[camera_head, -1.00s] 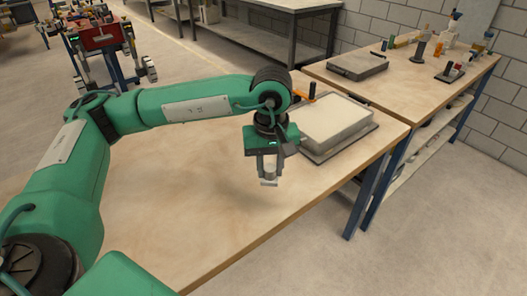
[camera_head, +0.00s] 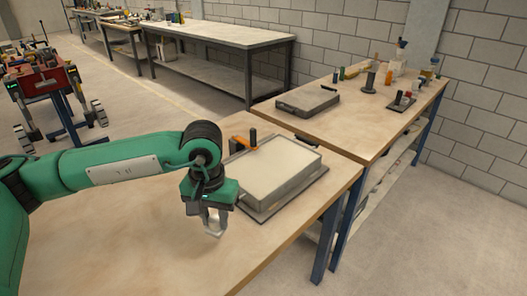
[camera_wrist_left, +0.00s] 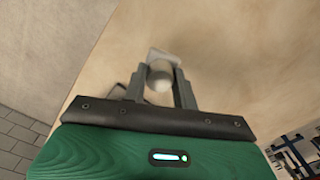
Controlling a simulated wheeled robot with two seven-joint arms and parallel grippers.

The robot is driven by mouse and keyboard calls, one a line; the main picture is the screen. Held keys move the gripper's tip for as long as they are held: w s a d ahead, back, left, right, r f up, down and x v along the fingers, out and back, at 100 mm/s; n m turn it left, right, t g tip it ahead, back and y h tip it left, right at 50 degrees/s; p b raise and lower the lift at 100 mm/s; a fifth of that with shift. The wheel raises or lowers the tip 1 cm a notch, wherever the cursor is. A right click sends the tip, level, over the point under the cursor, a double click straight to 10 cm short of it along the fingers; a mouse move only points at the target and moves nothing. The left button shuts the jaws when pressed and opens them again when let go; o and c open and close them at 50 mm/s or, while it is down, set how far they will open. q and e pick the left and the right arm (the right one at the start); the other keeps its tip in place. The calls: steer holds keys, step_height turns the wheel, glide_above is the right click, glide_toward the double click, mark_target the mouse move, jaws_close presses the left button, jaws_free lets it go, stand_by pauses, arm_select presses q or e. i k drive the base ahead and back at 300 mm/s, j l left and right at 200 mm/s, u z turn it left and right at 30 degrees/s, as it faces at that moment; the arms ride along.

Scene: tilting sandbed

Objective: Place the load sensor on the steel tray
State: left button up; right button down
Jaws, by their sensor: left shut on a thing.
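My left gripper (camera_head: 214,218) is shut on a small pale piece, which looks like the load sensor (camera_head: 213,232). It hangs above the near wooden table, just left of the sandbed. In the left wrist view the fingers (camera_wrist_left: 158,85) hold a rounded whitish body (camera_wrist_left: 158,78) with a flat pale plate at its far end. The fingers hide part of it. A flat grey tray (camera_head: 308,101), which looks like the steel tray, lies on the far table, well apart from the gripper. My right gripper is not in view.
The sandbed (camera_head: 275,172), a box of pale sand on a dark base, stands at the near table's right end with an orange-and-black part (camera_head: 245,142) behind it. Bottles and small parts stand right of the tray on the far table (camera_head: 360,112). The near table's front left is bare.

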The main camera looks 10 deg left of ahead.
mark_target(271, 163)
steer(key=i+l+u, duration=0.25)
steer(key=i+l, duration=0.15)
steer(key=i+l+u, duration=0.55)
steer(key=i+l, duration=0.15)
steer(key=l, duration=0.3)
